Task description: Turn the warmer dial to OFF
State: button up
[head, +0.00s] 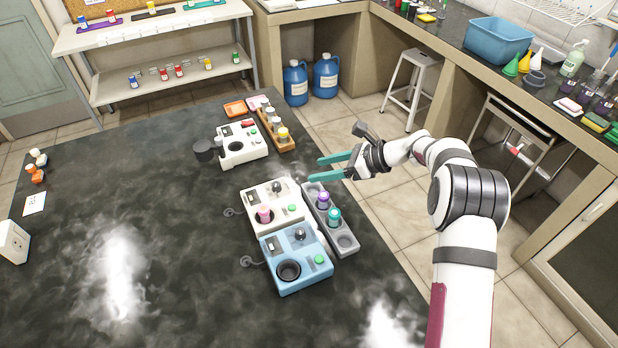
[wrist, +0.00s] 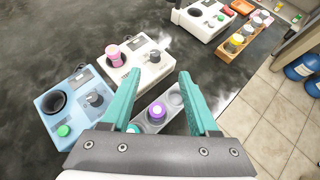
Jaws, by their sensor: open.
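Two similar units with dials stand side by side, and I cannot tell which is the warmer. The white unit (head: 288,215) holds a pink-capped vial (head: 264,214) in its well and has a grey dial (wrist: 154,56). The blue unit (head: 282,246) has an empty dark well and a dark dial (wrist: 96,100). The dial markings are too small to read. My gripper (head: 316,169) is open and empty, with teal fingers, above and to the right of the white unit. In the wrist view the fingers (wrist: 158,76) straddle the view of a grey rack, touching nothing visible.
The grey rack (head: 345,241) beside both units holds purple- and teal-capped vials. Another white unit (head: 245,154) with a dark cup (head: 206,150) stands farther back, next to a wooden vial rack (head: 268,127). The left of the dark bench is mostly clear.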

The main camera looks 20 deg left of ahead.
aim_at(277, 184)
jog(key=s+r+m+t+h, duration=0.3)
jog(key=s, duration=0.2)
jog(key=x, duration=1.6)
jog(key=shift+a+r, duration=0.1)
jog(key=shift+a, duration=0.3)
grip_shut()
